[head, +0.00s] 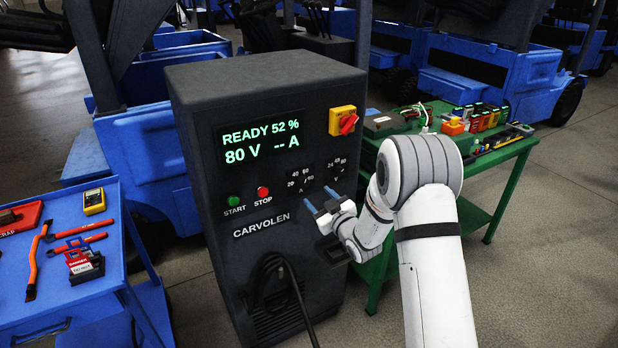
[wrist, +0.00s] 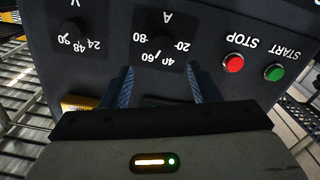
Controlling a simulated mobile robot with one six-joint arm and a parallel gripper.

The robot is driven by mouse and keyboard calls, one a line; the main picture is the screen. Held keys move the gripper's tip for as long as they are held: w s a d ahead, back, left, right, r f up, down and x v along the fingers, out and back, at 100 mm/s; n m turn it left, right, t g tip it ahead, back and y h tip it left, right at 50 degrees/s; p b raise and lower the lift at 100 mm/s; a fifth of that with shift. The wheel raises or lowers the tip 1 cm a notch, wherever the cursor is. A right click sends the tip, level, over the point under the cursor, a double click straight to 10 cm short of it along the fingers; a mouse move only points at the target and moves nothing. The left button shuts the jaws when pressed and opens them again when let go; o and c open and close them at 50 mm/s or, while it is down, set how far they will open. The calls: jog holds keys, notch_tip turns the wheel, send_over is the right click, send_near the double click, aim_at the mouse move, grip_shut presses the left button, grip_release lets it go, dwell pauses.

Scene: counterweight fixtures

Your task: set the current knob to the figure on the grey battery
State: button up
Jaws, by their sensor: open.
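The dark charger (head: 262,285) has a current dial (head: 300,180) marked 20, 40, 60 and 80. It also shows, upside down, in the wrist view with the letter A (wrist: 165,38). Its dark knob barely stands out, and I cannot read where it points. My gripper (head: 320,200) is open and empty, close to the panel just below the dials. In the wrist view its blue fingers (wrist: 165,80) point at the current dial, apart from each other. I cannot make out a grey battery or its figure for certain.
The voltage dial (head: 335,170) is right of the current dial. The display (head: 262,142) reads READY 52 %, 80 V, -- A. A green START button (head: 233,201), a red STOP button (head: 263,192) and a red-yellow switch (head: 345,122) are nearby. A green bench (head: 500,155) and blue cart (head: 75,310) flank the charger.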

aim_at(305, 183)
jog(key=shift+n, duration=0.9)
jog(key=p+x, duration=0.2)
jog(key=x, duration=0.5)
jog(key=shift+w+a, duration=0.3)
jog(key=shift+c, duration=0.5)
jog(key=shift+f, duration=0.1)
jog(key=c, duration=0.9)
jog(key=shift+o, duration=0.2)
jog(key=m+b, duration=0.1)
jog(key=b, duration=0.2)
jog(key=shift+f, duration=0.15)
jog(key=shift+r+m+b, duration=0.25)
jog(key=shift+m+b, duration=0.35)
jog(key=shift+b, duration=0.05)
